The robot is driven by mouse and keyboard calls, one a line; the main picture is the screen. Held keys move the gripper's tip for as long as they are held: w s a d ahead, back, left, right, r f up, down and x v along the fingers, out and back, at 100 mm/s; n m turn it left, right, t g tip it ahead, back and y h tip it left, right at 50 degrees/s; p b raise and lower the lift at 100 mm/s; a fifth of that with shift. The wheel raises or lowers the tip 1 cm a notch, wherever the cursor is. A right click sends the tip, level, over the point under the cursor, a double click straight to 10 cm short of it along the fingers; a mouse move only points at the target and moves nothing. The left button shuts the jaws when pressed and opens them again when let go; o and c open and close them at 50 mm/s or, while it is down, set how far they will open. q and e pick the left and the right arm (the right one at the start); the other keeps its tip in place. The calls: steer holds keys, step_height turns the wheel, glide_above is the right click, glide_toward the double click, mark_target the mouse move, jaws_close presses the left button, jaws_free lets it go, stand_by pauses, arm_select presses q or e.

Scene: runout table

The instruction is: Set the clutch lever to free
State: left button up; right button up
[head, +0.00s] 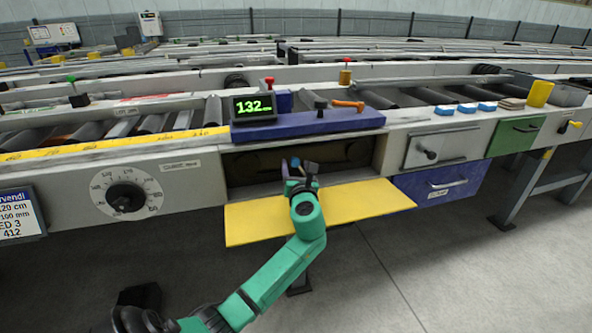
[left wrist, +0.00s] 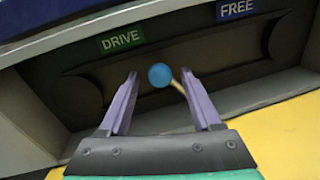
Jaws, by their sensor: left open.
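The clutch lever's blue ball knob (left wrist: 161,75) shows in the left wrist view, on a thin pale rod, inside a dark recess. A green DRIVE label (left wrist: 121,40) is above left of it and a blue FREE label (left wrist: 235,9) above right. The knob appears nearer DRIVE. My left gripper (left wrist: 159,76) is open, with one finger on each side of the knob in this view; contact cannot be told. In the head view my left gripper (head: 299,169) reaches into the recess, and the blue knob (head: 295,162) is partly hidden. My right gripper is out of view.
A yellow flap (head: 365,203) hangs open below the recess, under my arm. A blue ledge (head: 340,121) with a 132 display (head: 254,107) overhangs it. A dial (head: 126,196) is left; a grey panel (head: 443,147) and blue drawer (head: 435,186) are right.

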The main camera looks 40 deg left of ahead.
arm_select(q)
jaws_close()
stand_by(1.4)
